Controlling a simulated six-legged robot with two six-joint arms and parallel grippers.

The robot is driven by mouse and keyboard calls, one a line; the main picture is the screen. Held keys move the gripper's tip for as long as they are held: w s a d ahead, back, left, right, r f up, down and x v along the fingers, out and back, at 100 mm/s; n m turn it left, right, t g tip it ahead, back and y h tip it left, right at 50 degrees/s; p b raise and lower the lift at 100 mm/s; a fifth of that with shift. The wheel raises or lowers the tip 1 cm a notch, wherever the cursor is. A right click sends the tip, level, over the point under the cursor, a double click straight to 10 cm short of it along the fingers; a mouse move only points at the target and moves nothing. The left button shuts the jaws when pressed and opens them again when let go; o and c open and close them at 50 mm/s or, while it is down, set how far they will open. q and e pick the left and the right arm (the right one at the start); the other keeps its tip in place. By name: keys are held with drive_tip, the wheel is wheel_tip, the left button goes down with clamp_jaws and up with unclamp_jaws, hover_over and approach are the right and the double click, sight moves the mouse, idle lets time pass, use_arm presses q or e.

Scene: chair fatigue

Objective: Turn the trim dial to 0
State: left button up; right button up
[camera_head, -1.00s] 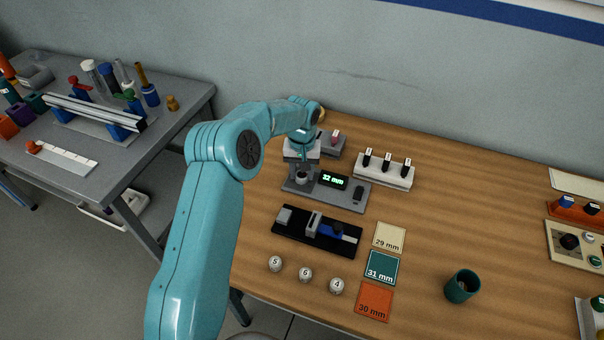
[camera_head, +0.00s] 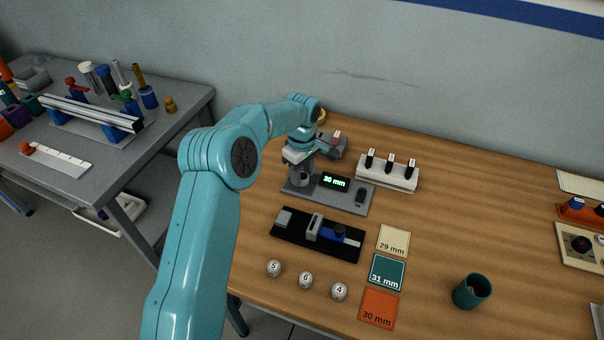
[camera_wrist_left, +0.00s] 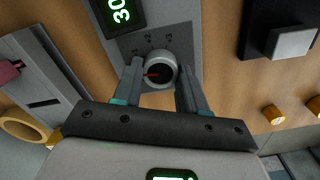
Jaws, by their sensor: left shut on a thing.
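My left gripper (camera_wrist_left: 158,78) is shut on the dial, one finger on each side. In the head view the gripper (camera_head: 302,168) comes down over the left end of the grey device (camera_head: 350,200). The device's display (camera_head: 334,182) reads 30 mm in green.
A black fixture (camera_head: 290,240) with a blue part lies in front. A white switch block (camera_head: 385,176) stands to the right.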

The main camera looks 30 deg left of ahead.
sight(302, 175)
use_arm(q)
drive_tip(key=shift+a+n, duration=0.1)
drive_tip(key=shift+n, duration=0.9)
drive_tip(key=shift+r, duration=0.1)
drive_tip(key=o, duration=1.1)
drive_tip(key=shift+c, duration=0.2)
wheel_tip(302, 175, up, 16)
drive_tip(key=p, duration=0.1)
drive_tip(key=shift+r, duration=0.15)
